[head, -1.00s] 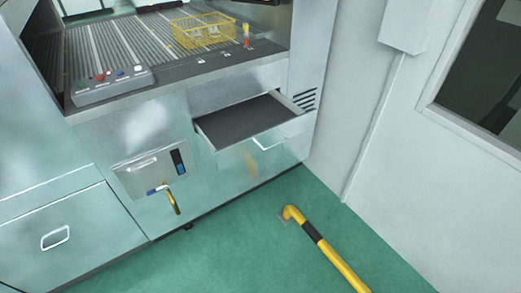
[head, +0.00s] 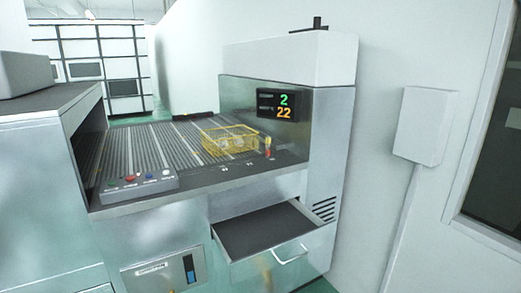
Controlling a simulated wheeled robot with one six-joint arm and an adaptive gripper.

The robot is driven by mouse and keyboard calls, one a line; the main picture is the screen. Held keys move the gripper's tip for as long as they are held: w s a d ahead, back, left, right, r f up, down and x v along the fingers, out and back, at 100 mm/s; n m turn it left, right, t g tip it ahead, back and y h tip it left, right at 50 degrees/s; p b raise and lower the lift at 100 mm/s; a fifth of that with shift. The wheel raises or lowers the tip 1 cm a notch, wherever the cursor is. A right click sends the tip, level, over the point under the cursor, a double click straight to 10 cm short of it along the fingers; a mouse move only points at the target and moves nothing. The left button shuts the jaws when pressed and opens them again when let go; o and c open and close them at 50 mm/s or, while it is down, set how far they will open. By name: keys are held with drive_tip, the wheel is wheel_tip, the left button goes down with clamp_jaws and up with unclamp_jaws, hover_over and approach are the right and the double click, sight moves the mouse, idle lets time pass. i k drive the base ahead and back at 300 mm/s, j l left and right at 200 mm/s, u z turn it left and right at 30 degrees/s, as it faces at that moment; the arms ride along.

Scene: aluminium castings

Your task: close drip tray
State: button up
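The drip tray (head: 262,233) is a shallow drawer with a dark grey inside and metal rim. It sticks out from the front of the metal machine, below the worktop at the right end. A light bar handle (head: 291,254) is on its front. The tray looks empty. My gripper and arm do not show in the head view.
A yellow wire basket (head: 231,139) with pale parts stands on the ribbed bed (head: 160,145). A button box (head: 138,186) sits at the worktop's front left. A display (head: 278,105) reads 2 and 22. A wall and wall box (head: 426,124) are at right.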

sight(253, 243)
drive_tip(key=i+j, duration=0.3)
drive_tip(key=j, duration=0.2)
drive_tip(key=i+j, duration=0.35)
drive_tip(key=j, duration=0.15)
drive_tip(key=i+j+u, duration=0.1)
drive_tip(key=i+j, duration=0.2)
drive_tip(key=j, duration=0.2)
drive_tip(key=i+j, duration=0.35)
drive_tip(key=j, duration=0.15)
drive_tip(key=z, duration=0.75)
drive_tip(key=k+j, duration=0.2)
